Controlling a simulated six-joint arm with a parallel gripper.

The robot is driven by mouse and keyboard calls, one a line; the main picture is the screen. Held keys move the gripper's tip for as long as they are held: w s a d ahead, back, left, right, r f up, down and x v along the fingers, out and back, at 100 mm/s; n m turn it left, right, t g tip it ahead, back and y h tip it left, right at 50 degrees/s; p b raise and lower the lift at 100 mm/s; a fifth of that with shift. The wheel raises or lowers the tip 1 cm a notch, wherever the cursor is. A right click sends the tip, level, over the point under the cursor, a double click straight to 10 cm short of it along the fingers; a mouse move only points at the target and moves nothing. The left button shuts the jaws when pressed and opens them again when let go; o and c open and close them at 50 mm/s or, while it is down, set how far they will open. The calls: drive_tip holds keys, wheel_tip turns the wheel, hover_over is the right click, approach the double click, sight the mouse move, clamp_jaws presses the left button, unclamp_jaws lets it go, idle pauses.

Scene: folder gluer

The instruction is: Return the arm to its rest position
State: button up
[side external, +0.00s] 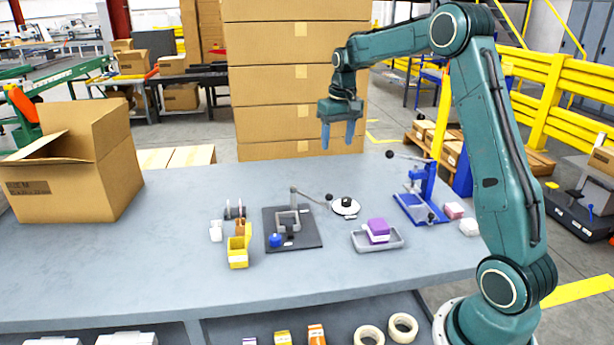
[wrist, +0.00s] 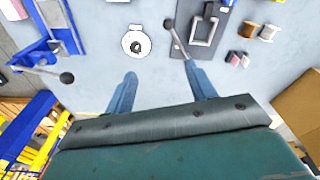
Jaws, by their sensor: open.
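My gripper (side external: 338,136) hangs from the raised teal arm, fingers pointing down, high above the back of the grey table (side external: 150,270). Its two blue fingers are apart, with nothing between them. In the wrist view the open fingers (wrist: 160,88) show over the bare tabletop. The white round piece with a black knob (wrist: 136,42) lies on the table beyond the fingertips; it also shows in the side view (side external: 346,206). My gripper touches nothing.
On the table stand an open cardboard box (side external: 75,170), a yellow holder (side external: 238,250), a dark plate with a lever clamp (side external: 292,230), a grey tray (side external: 390,241) bearing a purple-and-white box (side external: 377,230), and a blue lever press (side external: 422,195). Stacked cartons (side external: 297,85) rise behind.

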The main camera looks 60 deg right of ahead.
drive_tip(key=s+a+r+n+t, duration=0.1)
drive_tip(key=s+a+r, duration=0.3)
drive_tip(key=s+a, duration=0.3)
drive_tip(key=s+a+r+n+t, duration=0.15)
drive_tip(key=s+a+r, duration=0.3)
drive_tip(key=a, duration=0.45)
drive_tip(key=s+a+f+n+t, duration=0.1)
drive_tip(key=s+a, duration=0.3)
drive_tip(key=s, duration=0.4)
drive_tip(key=s+a+f+n+t, duration=0.1)
drive_tip(key=s+a, duration=0.3)
drive_tip(key=s, duration=0.4)
drive_tip(key=shift+a+f+n+y, duration=0.3)
drive_tip(key=shift+a+f+n, duration=0.1)
drive_tip(key=shift+f+n, duration=0.2)
